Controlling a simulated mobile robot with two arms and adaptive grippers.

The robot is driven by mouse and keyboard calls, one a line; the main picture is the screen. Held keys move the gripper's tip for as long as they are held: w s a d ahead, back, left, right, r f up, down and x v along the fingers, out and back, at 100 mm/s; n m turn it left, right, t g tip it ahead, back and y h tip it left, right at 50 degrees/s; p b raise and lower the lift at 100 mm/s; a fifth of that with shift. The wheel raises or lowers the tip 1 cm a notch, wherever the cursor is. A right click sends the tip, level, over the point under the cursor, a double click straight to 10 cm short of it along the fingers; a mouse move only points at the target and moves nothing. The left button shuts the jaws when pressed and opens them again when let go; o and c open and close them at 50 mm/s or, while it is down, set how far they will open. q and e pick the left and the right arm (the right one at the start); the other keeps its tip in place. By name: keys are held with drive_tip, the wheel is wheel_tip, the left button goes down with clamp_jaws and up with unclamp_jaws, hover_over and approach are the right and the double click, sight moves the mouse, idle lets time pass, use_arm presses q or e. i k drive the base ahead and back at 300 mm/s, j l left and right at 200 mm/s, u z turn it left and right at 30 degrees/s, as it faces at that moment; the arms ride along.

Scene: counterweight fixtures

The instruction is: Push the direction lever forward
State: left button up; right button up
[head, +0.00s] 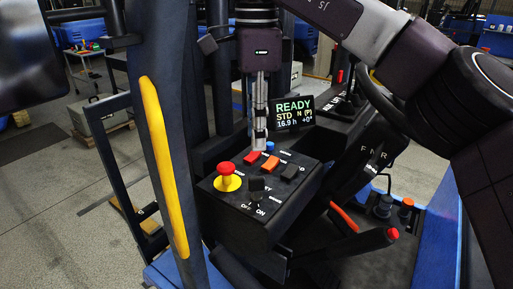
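My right gripper (260,142) points down over the control console, in front of the small display. Its two silver fingers look close together from this angle. I cannot tell whether they are open or shut, and I see nothing held between them. White F N R letters mark a dark panel (373,152) at the right, below the steering wheel. I cannot clearly make out the direction lever beside these letters; my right arm covers part of that area. My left gripper is not in view.
The console (240,207) carries a red mushroom button (227,173), coloured rocker switches and a key switch. The display (294,113) reads READY, STD, N. A dark lever with a red tip (391,234) sticks out lower right. A post with a yellow grab handle (165,165) stands left.

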sight(369, 171)
drive_tip(key=k, duration=1)
